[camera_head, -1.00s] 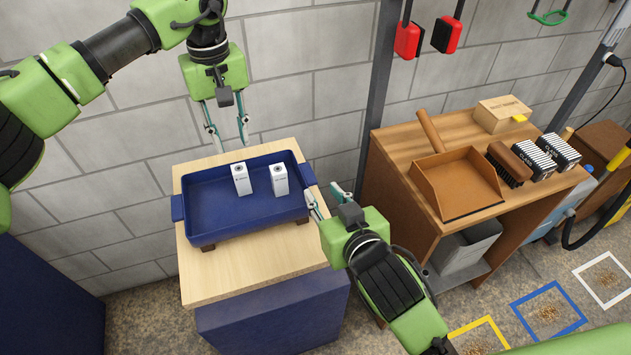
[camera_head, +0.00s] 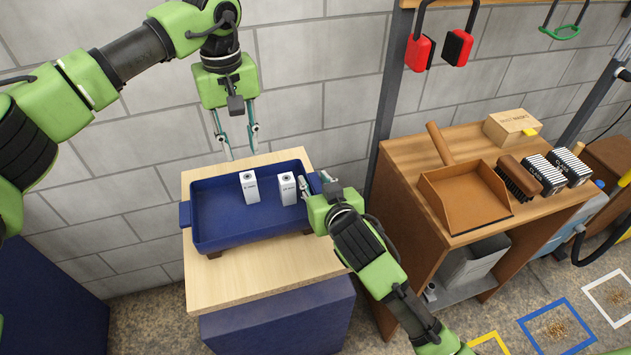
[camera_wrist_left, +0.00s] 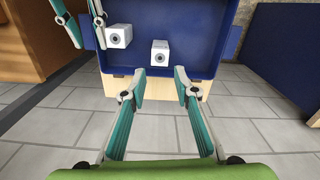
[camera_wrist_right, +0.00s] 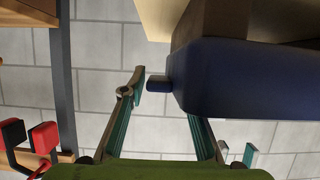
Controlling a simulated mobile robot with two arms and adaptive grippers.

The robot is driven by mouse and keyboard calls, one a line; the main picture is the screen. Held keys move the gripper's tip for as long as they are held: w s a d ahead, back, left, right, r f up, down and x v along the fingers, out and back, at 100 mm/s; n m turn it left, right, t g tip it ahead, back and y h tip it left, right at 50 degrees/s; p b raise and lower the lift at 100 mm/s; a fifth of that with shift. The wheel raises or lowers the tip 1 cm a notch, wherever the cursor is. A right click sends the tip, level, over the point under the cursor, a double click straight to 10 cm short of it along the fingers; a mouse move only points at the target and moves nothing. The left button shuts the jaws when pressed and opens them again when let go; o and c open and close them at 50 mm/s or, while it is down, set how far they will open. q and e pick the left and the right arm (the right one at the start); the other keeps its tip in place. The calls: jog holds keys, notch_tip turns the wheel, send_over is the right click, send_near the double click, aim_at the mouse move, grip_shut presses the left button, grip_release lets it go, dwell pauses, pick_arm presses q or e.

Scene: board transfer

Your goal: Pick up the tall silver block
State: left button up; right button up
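Two pale silver-white blocks, left block (camera_head: 250,190) and right block (camera_head: 288,190), stand upright and apart in the blue tray (camera_head: 215,236). They look alike in height; I cannot tell which is taller. The left wrist view shows both from above, one block (camera_wrist_left: 118,36) and the other (camera_wrist_left: 160,54). My left gripper (camera_head: 240,150) is open and empty above the tray's back edge. My right gripper (camera_head: 314,187) is open at the tray's right end. In the right wrist view, the tray's handle (camera_wrist_right: 158,84) lies between its spread fingers.
The tray rests on a wooden-topped table (camera_head: 265,280) against a block wall. To the right, a workbench (camera_head: 410,150) holds a dustpan (camera_head: 465,196), a brush (camera_head: 518,178) and boxes. A dark post stands between them. The tray floor in front of the blocks is clear.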

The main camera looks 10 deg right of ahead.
aim_at(248, 176)
grip_shut()
pick_arm(q)
jog(key=o, duration=0.4)
jog(key=n, duration=0.7)
jog(key=shift+a+n, duration=0.1)
jog(key=shift+n, duration=0.2)
jog(key=n, duration=0.5)
jog(key=shift+a+f, duration=0.1)
jog(key=n, duration=0.3)
jog(key=shift+f+n, duration=0.1)
jog(key=shift+n, duration=0.2)
notch_tip(248, 176, down, 6)
jog(key=shift+f, duration=0.25)
jog(key=shift+d+f, duration=0.2)
jog(key=shift+f, duration=2.45)
pick_arm(e)
jog(key=shift+r, duration=0.1)
